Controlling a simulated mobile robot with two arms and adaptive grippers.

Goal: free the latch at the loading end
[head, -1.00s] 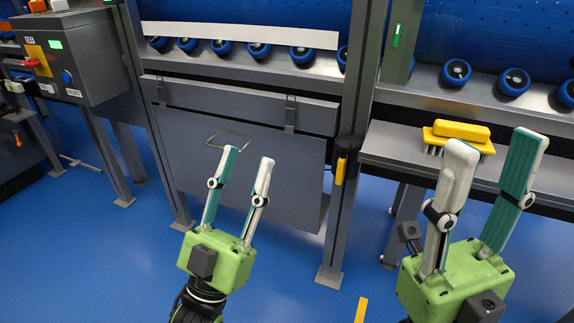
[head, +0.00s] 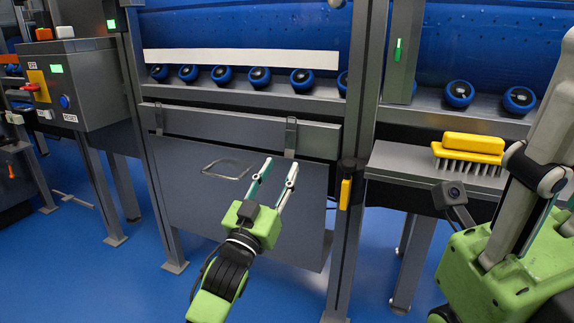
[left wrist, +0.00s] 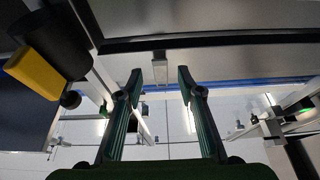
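A grey metal clip latch (head: 290,137) sits on the right of the grey hinged panel's upper strip; a similar clip (head: 158,118) is at its left. My left gripper (head: 279,168) is open and empty, its fingers pointing up at the panel just below the right clip. In the left wrist view a small grey clip (left wrist: 160,62) shows between and beyond the open fingertips (left wrist: 159,78), apart from them. A black round fitting with a yellow lever (head: 345,193) is on the post to the right; the lever also shows in the left wrist view (left wrist: 33,70).
A wire handle (head: 228,169) sticks out from the panel, left of my left gripper. A yellow brush (head: 470,150) lies on the grey shelf (head: 410,165). A control box (head: 85,85) stands at the left. Blue floor (head: 130,285) is free in front.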

